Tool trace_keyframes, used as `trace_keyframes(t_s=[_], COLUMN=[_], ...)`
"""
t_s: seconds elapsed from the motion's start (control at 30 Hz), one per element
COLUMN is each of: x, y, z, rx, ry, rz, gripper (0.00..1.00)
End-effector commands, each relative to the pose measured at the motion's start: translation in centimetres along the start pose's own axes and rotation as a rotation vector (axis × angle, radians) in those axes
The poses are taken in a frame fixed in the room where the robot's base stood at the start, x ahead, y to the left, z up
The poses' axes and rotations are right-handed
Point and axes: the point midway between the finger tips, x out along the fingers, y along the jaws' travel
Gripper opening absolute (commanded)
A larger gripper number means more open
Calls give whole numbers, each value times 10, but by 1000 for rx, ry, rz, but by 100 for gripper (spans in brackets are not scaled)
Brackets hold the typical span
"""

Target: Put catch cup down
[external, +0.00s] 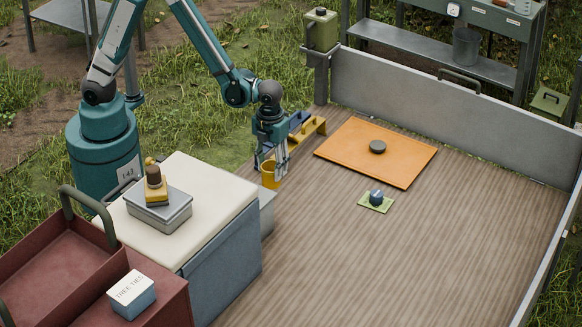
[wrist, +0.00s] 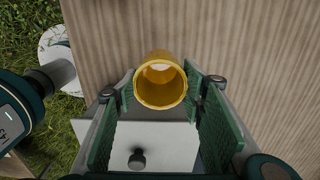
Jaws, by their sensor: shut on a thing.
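The catch cup is a yellow open-topped cup. It shows in the external view (external: 269,175) at the left edge of the wooden deck and in the wrist view (wrist: 160,104) near the top middle. My gripper (external: 274,172) is shut on the cup, with a green-padded finger on each side of it in the wrist view (wrist: 160,88). The cup looks empty inside. Its underside is hidden, so I cannot tell whether it touches a surface. A pale grey box (external: 267,212) lies just below it in the external view.
An orange mat (external: 405,160) with a dark disc (external: 377,147) lies on the deck. A white-topped chest (external: 215,205) stands to the left. A yellow bracket (external: 312,128) is behind my gripper. The deck's front (external: 390,270) is clear.

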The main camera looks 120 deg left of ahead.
Motion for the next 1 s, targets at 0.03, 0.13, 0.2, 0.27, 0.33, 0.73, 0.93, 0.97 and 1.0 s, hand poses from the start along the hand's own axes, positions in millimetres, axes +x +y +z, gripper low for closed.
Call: trace_keyframes(t_s=[0.03, 0.13, 0.2, 0.27, 0.33, 0.73, 0.93, 0.97, 1.0], x=[0, 4, 10, 15, 24, 62, 62, 62, 62], y=[0, 0, 0, 0, 0, 0, 0, 0, 0], z=[0, 0, 0, 0, 0, 0, 0, 0, 0], rx=[0, 0, 0, 0, 0, 0, 0, 0, 0], ry=[0, 0, 0, 0, 0, 0, 0, 0, 0], rz=[0, 0, 0, 0, 0, 0, 0, 0, 0], gripper=[30, 30, 30, 30, 30, 30, 30, 30, 30])
